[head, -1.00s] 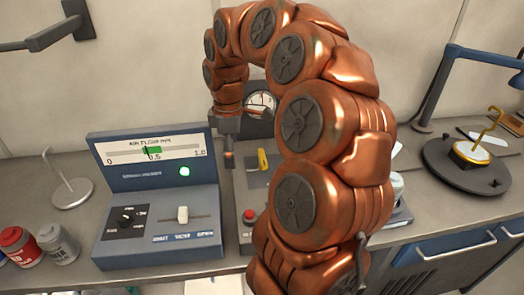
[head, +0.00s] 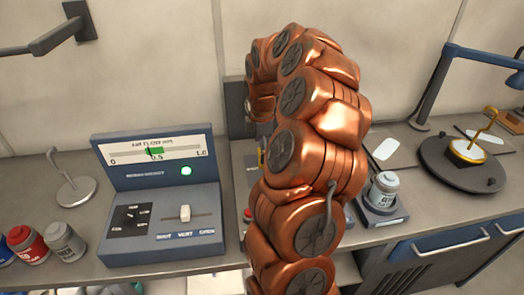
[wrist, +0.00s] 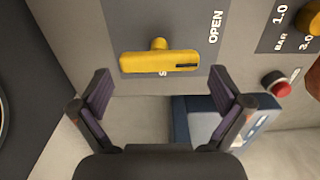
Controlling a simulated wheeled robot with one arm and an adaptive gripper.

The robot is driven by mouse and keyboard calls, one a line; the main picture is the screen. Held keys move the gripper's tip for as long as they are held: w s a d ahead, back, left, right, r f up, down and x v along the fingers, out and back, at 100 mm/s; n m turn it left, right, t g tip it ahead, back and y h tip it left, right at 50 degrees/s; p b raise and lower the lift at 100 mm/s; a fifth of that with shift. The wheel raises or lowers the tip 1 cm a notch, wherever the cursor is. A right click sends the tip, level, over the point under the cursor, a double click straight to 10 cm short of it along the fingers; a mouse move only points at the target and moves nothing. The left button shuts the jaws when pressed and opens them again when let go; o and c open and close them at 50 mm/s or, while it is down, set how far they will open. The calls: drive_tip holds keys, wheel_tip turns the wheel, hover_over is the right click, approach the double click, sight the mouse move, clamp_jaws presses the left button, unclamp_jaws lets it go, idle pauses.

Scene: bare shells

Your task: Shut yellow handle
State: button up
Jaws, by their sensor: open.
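The yellow handle (wrist: 158,62) shows in the wrist view as a bar lying across a short stem on a grey panel (wrist: 190,22). The word OPEN is printed to its right, and a letter S shows just below the bar, the rest of that label hidden. My gripper (wrist: 161,84) is open, with one finger on each side below the handle; I see no contact. In the head view only a sliver of yellow (head: 261,158) shows beside my copper arm, which hides the gripper and most of the panel.
A red button (wrist: 280,88) and a yellow knob (wrist: 309,18) by a BAR scale sit right of the handle. In the head view, a blue console (head: 150,176) with a slider stands left, a jar (head: 385,186) right, and a round black stand (head: 465,172) farther right.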

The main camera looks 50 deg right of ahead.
drive_tip(key=shift+f, duration=0.95)
drive_tip(key=c, duration=0.8)
